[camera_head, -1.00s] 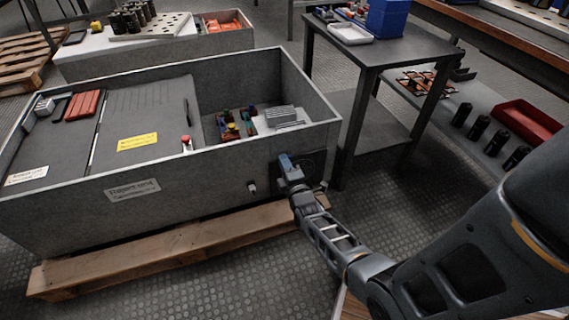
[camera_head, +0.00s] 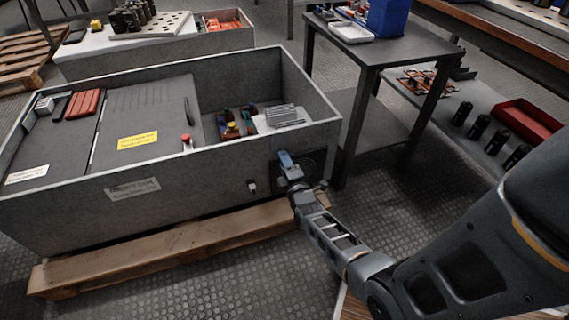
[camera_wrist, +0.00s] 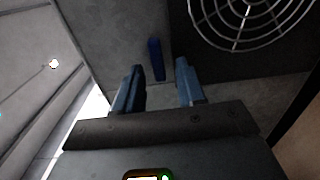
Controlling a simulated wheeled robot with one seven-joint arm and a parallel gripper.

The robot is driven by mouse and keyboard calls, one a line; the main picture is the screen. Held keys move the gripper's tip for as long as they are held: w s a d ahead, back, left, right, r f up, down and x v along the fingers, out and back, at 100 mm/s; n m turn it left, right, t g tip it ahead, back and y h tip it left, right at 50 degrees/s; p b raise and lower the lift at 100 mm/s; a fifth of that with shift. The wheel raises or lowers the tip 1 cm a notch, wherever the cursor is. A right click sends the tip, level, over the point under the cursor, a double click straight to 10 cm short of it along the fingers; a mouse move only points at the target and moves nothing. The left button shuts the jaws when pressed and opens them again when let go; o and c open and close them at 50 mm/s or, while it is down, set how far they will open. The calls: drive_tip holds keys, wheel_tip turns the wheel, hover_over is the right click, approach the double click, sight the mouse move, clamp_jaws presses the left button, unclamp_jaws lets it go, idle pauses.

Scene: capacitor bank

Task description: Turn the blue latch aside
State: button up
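The blue latch (camera_wrist: 155,58) is a short dark-blue bar on the grey cabinet face, beside a round fan grille. In the wrist view it stands nearly upright, tilted slightly. My gripper (camera_wrist: 158,84) has its two blue-grey fingers spread apart, one to each side of the latch's line. The latch shows in the gap, and I cannot tell whether either finger touches it. In the head view, my gripper (camera_head: 289,165) is at the right end of the cabinet's front wall. A blue piece shows there, but finger and latch are hard to tell apart.
The open-topped grey cabinet (camera_head: 70,205) rests on a wooden pallet (camera_head: 190,255). A fan grille (camera_wrist: 245,18) is right of the latch. A small white knob (camera_head: 252,186) sticks out left of my gripper. A dark table (camera_head: 395,50) stands close on the right.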

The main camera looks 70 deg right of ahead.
drive_tip(key=p+v, duration=0.2)
drive_tip(key=v, duration=0.6)
idle(0.4)
